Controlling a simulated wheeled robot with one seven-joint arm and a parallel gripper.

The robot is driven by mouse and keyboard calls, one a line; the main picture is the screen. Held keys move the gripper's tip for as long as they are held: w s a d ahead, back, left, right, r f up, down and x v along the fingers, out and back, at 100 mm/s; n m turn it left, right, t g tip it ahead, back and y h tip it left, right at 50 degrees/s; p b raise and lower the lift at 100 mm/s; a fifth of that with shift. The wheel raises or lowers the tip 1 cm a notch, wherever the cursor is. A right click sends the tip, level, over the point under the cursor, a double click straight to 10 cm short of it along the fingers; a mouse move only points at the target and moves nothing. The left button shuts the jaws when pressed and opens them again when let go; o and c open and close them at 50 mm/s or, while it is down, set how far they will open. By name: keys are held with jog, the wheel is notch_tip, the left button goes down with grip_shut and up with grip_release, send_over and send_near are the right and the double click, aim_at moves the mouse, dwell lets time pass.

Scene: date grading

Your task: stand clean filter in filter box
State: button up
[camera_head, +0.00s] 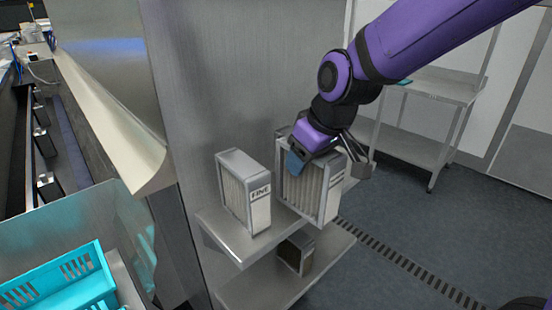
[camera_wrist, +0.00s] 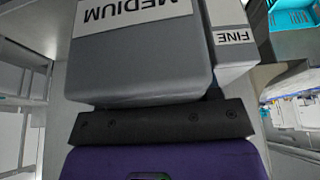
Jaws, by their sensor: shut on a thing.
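A grey-framed pleated filter (camera_head: 312,190) is in my gripper (camera_head: 326,160), which is shut across its upper part. In the wrist view the grey block in front of my gripper bears a MEDIUM label (camera_wrist: 135,12). The held filter is upright, at the right part of the steel shelf (camera_head: 245,246); I cannot tell whether it touches the shelf. A similar filter labelled FINE (camera_head: 243,195) stands upright on its left; it also shows in the wrist view (camera_wrist: 229,55). No filter box can be made out for certain.
A smaller dark-faced block (camera_head: 296,252) stands on the lower shelf (camera_head: 262,290). A steel panel (camera_head: 240,80) rises behind the shelves. A turquoise crate (camera_head: 65,280) is at lower left. A steel rack (camera_head: 425,125) stands at the back right, with open floor before it.

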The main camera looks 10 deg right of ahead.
jog(key=w+a+f, duration=0.4)
jog(key=w+a, duration=0.1)
jog(key=w, duration=0.4)
jog(key=shift+w+a+f, duration=0.15)
jog(key=shift+a+f, duration=0.1)
jog(key=shift+a, duration=0.15)
jog(key=shift+f, duration=0.1)
jog(key=o, duration=1.3)
jog(key=v, duration=1.2)
jog(key=s+d+r+m+t+h, duration=0.1)
jog(key=s+d+r+m, duration=0.2)
jog(key=s+d, duration=0.7)
jog(key=d+r, duration=0.1)
jog(key=d, duration=0.2)
jog(key=shift+r+m, duration=0.2)
jog(key=shift+m, duration=0.1)
jog(key=shift+o, duration=0.4)
jog(key=s+d+f+m+h, duration=0.1)
jog(key=s+d+m, duration=0.2)
jog(key=s+d, duration=0.5)
jog(key=s, duration=0.3)
jog(key=shift+s+d+f+m+t+h, duration=0.2)
jog(key=shift+s+d+m+t+h, duration=0.05)
jog(key=shift+s+m+t+h, duration=0.1)
